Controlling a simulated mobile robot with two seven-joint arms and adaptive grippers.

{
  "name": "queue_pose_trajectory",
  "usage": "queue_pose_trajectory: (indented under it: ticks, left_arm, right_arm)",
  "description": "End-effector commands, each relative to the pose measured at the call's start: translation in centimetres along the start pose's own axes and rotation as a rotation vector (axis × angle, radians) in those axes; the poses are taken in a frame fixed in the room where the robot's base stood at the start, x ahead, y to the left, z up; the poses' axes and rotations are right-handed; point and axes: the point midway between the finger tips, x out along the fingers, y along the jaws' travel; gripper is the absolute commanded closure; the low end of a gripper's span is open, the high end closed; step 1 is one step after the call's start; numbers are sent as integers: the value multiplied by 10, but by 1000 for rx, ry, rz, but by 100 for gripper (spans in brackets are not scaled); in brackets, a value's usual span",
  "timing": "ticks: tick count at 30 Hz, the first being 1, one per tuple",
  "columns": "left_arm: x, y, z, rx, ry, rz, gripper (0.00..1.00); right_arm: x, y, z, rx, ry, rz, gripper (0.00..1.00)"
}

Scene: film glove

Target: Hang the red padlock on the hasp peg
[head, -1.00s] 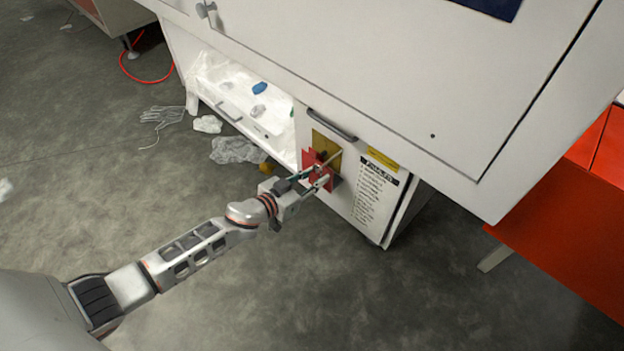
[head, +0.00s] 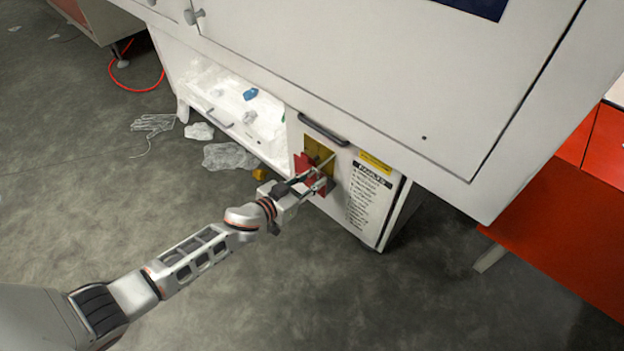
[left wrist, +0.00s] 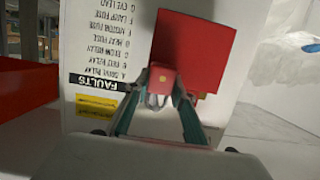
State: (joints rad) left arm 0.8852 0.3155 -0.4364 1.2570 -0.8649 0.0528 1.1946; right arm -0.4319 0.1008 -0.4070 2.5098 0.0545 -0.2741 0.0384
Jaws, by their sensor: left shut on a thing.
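My left gripper (head: 317,182) reaches up to the white cabinet door and is shut on the red padlock (head: 304,163). In the head view a brass-coloured hasp plate (head: 319,146) is on the door just behind and above the padlock. A pale peg (head: 327,160) sticks out from it. The fingers partly hide the padlock, and I cannot tell whether the peg passes through it. My right gripper is out of view.
A dark handle (head: 323,130) is above the plate, and a fault list (head: 369,195) is to its right. The cabinet's overhanging top (head: 400,110) is close above. An open white shelf (head: 232,100) is left. Clear plastic scraps (head: 230,156) lie on the floor.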

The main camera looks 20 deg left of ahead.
Motion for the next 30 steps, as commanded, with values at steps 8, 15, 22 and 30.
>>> queue_pose_trajectory:
  ticks: [8,15,22,30]
  left_arm:
    - [1,-1,-3,1,3,-2,57]
    - [0,0,-2,1,2,-1,57]
    - [-16,-2,0,3,1,-2,57]
    - [-68,0,0,1,-1,0,57]
  right_arm:
    - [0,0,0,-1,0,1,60]
    - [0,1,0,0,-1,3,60]
    - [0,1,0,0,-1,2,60]
    - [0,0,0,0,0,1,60]
